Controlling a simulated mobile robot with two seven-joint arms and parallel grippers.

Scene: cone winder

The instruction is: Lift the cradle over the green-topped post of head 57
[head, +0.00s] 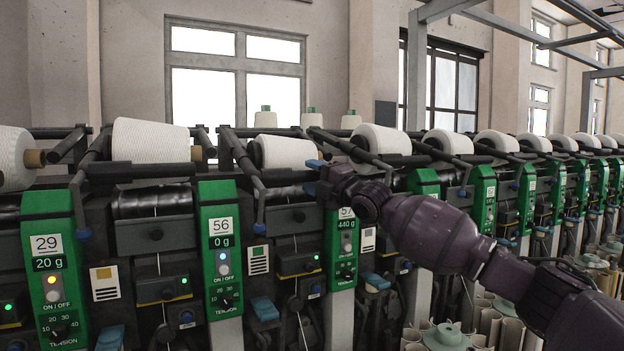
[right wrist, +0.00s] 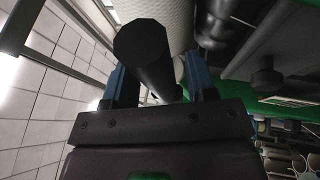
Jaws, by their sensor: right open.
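The post of head 57 (head: 346,240) is green, with a "57" label and a 440 g display. My right gripper (head: 314,176) is in front of its top and hides part of it. A black cradle arm (head: 336,143) runs above the gripper, near a white cone (head: 288,152). In the right wrist view, my right gripper (right wrist: 160,88) is open. A thick black bar end (right wrist: 144,42) shows between its blue fingers. I cannot tell whether they touch it. A green surface (right wrist: 285,101) lies to the right there. My left gripper is out of view.
Head 56 (head: 221,240) and head 29 (head: 50,265) stand to the left, with their own bars and cones. More winding heads (head: 484,200) run off to the right. Spools and tubes (head: 447,335) stand low at the front right.

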